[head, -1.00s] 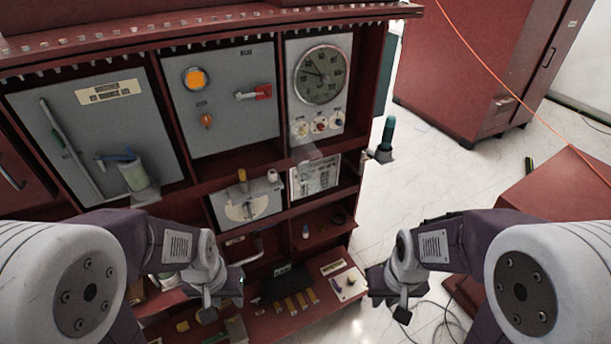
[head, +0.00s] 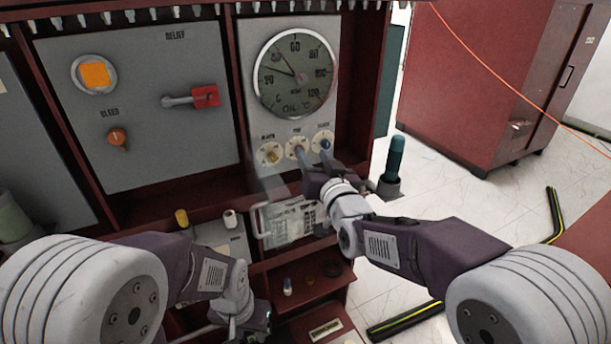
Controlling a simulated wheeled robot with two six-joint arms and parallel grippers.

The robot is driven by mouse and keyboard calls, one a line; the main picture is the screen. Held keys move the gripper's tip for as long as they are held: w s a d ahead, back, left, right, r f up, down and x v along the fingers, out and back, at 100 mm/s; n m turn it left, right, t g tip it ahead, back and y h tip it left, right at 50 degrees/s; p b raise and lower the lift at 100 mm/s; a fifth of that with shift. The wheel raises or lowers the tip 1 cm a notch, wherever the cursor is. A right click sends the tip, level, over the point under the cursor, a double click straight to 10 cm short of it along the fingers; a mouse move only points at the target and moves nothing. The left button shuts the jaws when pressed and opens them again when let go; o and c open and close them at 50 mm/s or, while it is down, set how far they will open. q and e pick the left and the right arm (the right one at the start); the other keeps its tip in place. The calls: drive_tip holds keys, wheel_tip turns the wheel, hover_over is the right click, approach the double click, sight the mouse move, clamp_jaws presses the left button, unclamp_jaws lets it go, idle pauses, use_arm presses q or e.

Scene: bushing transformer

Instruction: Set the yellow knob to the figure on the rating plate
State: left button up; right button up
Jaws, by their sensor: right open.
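The yellow knob (head: 270,155) is the leftmost of three small dial knobs under the oil gauge; its setting is too small to read. The middle knob (head: 298,148) is partly covered by my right gripper, and the blue knob (head: 324,144) is at the right. A printed white plate (head: 291,224), perhaps the rating plate, sits below; its text is unreadable. My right gripper (head: 309,171) is open, just below the middle and blue knobs and right of the yellow one; contact cannot be told. My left gripper (head: 238,325) hangs low at the bottom; its fingers are unclear.
The oil gauge (head: 296,74) is above the knobs. To the left is a grey panel with an orange lamp (head: 94,74), a bleed knob (head: 118,138) and a red relief lever (head: 205,97). A green-handled post (head: 395,158) stands right of the cabinet. The floor beyond is partly open.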

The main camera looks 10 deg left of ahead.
sight(273, 159)
drive_tip(key=s+a+f+n+g+y+b, duration=0.1)
drive_tip(key=s+a+f+y+b, duration=0.1)
drive_tip(key=s+a+f, duration=0.3)
drive_tip(key=x, duration=0.3)
drive_tip(key=p+x, duration=0.1)
drive_tip(key=x, duration=0.1)
drive_tip(key=p+x, duration=0.1)
drive_tip(key=x, duration=0.2)
drive_tip(key=shift+w+a+r, duration=0.2)
drive_tip(key=shift+w+r, duration=0.1)
drive_tip(key=shift+w+a+f, duration=0.1)
drive_tip(key=shift+w+a, duration=0.15)
drive_tip(key=shift+w, duration=0.3)
use_arm(q)
drive_tip(key=shift+s+f, duration=0.65)
drive_tip(key=shift+f, duration=0.1)
use_arm(e)
clamp_jaws()
